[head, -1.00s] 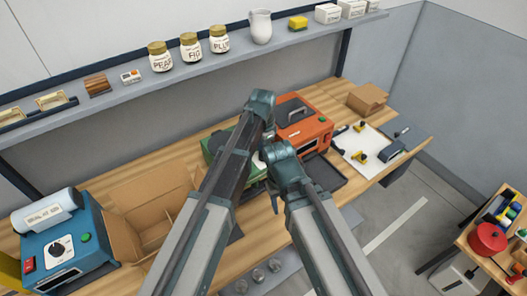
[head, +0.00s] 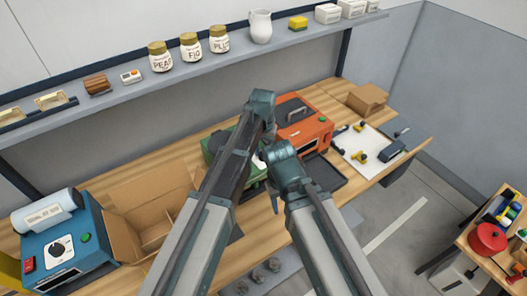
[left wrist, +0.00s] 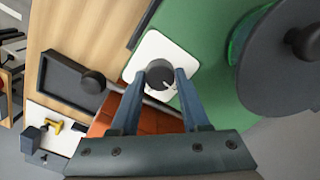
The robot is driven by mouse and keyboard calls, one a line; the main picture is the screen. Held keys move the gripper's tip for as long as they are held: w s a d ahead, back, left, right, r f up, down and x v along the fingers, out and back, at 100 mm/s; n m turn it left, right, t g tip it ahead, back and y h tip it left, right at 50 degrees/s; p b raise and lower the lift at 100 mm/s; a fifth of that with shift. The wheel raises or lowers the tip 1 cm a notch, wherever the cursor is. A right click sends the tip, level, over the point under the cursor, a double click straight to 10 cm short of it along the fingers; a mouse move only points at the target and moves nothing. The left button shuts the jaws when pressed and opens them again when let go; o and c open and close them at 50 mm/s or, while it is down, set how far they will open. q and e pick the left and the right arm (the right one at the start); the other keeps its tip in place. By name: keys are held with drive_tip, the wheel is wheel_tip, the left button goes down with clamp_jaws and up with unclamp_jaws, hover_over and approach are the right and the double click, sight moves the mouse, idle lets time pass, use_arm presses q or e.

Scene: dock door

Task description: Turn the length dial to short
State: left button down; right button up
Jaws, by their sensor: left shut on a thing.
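A dark round dial (left wrist: 159,72) with a pale pointer line sits on a white square plate (left wrist: 139,65) on the green machine (left wrist: 205,30). In the left wrist view the pointer line is toward the lower right; no lettering can be read. My left gripper (left wrist: 162,82) is shut on the dial, one finger on each side. In the head view the green machine (head: 215,144) is mostly covered by my arms, and the dial and left fingertips are hidden. My right gripper (head: 275,201) hangs in front of the green machine; its jaw gap cannot be made out.
An orange machine (head: 303,131) stands right of the green one. A white board (head: 352,153) with small parts is farther right. An open carton (head: 125,218) and a blue sealer (head: 88,249) with its own dial (head: 57,249) stand left. A shelf (head: 130,103) with jars runs above.

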sight(263, 154)
use_arm(q)
drive_tip(key=shift+n, duration=0.7)
drive_tip(key=shift+c, duration=2)
unclamp_jaws()
wheel_tip(263, 154, up, 14)
drive_tip(key=p, duration=1.4)
drive_tip(key=shift+f, duration=0.1)
